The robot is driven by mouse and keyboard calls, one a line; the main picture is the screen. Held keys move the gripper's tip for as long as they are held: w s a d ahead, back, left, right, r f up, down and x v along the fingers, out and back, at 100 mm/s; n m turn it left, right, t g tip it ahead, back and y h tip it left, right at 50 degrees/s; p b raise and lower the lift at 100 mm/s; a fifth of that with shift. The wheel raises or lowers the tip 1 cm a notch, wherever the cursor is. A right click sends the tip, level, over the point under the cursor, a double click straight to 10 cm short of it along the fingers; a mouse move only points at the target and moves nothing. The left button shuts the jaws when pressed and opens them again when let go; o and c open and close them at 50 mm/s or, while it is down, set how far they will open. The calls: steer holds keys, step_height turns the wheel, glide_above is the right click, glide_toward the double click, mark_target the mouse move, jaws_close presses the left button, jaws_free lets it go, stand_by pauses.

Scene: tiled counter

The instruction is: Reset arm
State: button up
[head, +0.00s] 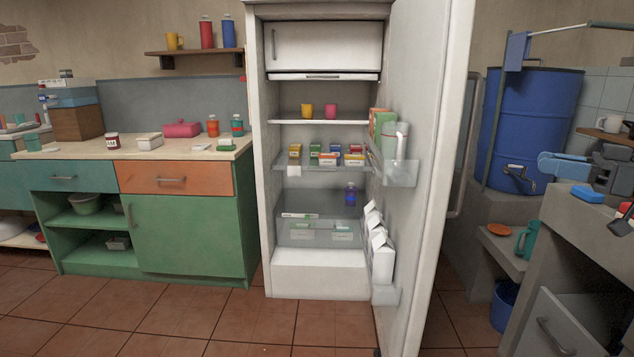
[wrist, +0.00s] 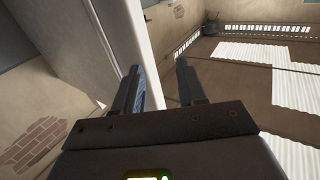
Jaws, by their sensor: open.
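My gripper (wrist: 161,85) shows in the wrist view with its two dark fingers apart. Nothing is held between them. I cannot clearly make out my gripper in the head view.
In the head view a white fridge (head: 318,285) stands with its door (head: 430,150) wide open. A green cabinet (head: 190,235) with small items on top is at left. A blue barrel (head: 525,125) and grey counters stand at right. The tiled floor in front is clear.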

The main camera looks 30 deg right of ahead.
steer(key=w+a+f+m+h+p, duration=0.1)
steer(key=a+f+m+h, duration=0.15)
steer(key=a+f, duration=0.4)
steer(key=w+a+f+m+g+h+p, duration=0.1)
steer(key=w+a+f+m+h+p, duration=0.2)
steer(key=f, duration=0.6)
steer(key=a+f+m+h, duration=0.1)
steer(key=a+f+m, duration=0.2)
steer(key=a+f, duration=0.45)
steer(key=s+a+f+m+g+h+p, duration=0.1)
steer(key=s+a+f+m+g+h, duration=0.1)
steer(key=s+a+f, duration=0.45)
steer(key=s+a+h+p, duration=0.2)
steer(key=s+a+p, duration=0.1)
steer(key=s+a, duration=0.75)
steer(key=s+a+r+n+t+y+p, duration=0.1)
steer(key=s+a+r+n, duration=0.1)
steer(key=s+r, duration=0.5)
steer(key=s+a+r+n+y+p, duration=0.1)
steer(key=s+a+r+n, duration=0.2)
steer(key=s+r, duration=0.5)
steer(key=shift+s+a+r+t+p, duration=0.25)
steer(key=shift+s+a+t+p, duration=0.15)
steer(key=shift+s+a, duration=0.5)
